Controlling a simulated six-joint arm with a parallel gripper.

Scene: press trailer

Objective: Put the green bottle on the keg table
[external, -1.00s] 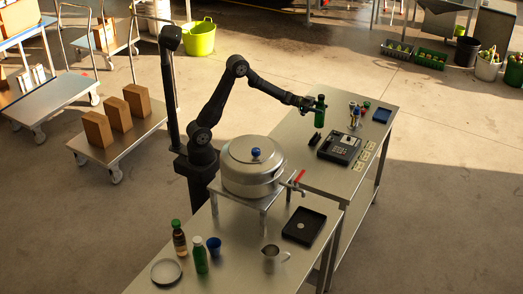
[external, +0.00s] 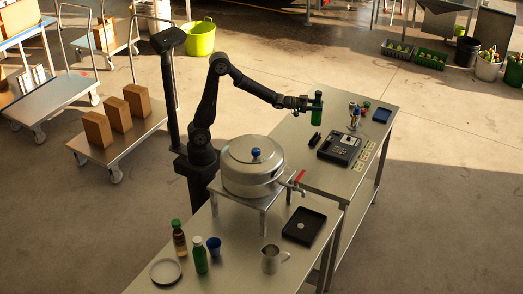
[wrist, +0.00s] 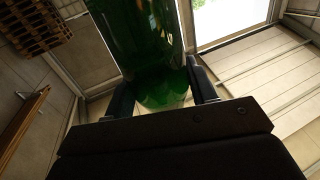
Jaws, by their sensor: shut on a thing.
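My gripper (external: 309,104) is shut on a green bottle (external: 317,106), held roughly upright above the far table (external: 297,147). In the wrist view the glass of the green bottle (wrist: 150,60) stands between the two fingers of my gripper (wrist: 163,92); its upper part runs out of the frame. The keg table (external: 230,262) is the nearer metal table. A silver keg (external: 245,180) with a blue knob and a red-handled tap stands on a raised stand there. A second green bottle (external: 201,262), with a white cap, stands at its near left.
The keg table also bears a brown bottle (external: 179,243), blue cup (external: 214,248), round dish (external: 166,271), metal jug (external: 270,262) and black tray (external: 311,218). A dark device (external: 337,150) and several small items stand on the far table. Bare tabletop shows between cup and jug.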

